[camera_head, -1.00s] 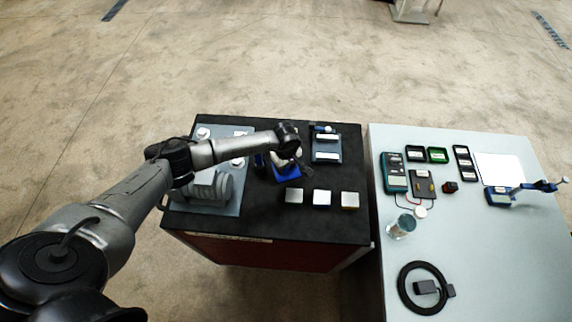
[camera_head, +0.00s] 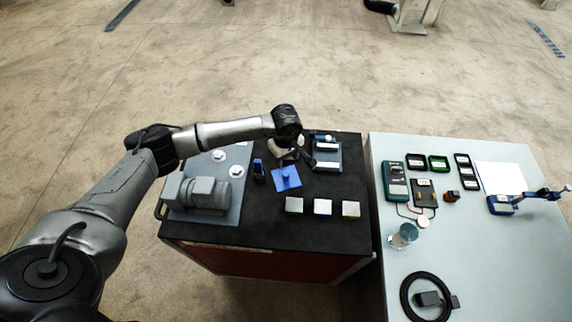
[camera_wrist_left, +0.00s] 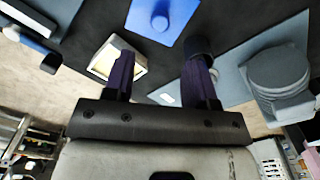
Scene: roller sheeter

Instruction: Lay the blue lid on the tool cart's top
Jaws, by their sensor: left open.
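The blue lid (camera_head: 286,180) is a square plate with a round knob. It lies flat on the black top of the tool cart (camera_head: 262,222), knob up. In the left wrist view the lid (camera_wrist_left: 178,22) is at the top edge, beyond the fingertips. My left gripper (camera_wrist_left: 160,78) is open, with nothing between its two dark fingers. In the head view the wrist hangs just behind the lid, apart from it, and partly hides a pale open box (camera_head: 279,150). This box (camera_wrist_left: 118,60) also shows beside the left finger in the wrist view. My right gripper is not in view.
A grey motor unit (camera_head: 203,193) stands on a plate at the cart's left. Three small blocks (camera_head: 323,207) line the front. A grey-blue device (camera_head: 328,156) sits right of the wrist. A pale table (camera_head: 470,248) with meters and trays stands to the right.

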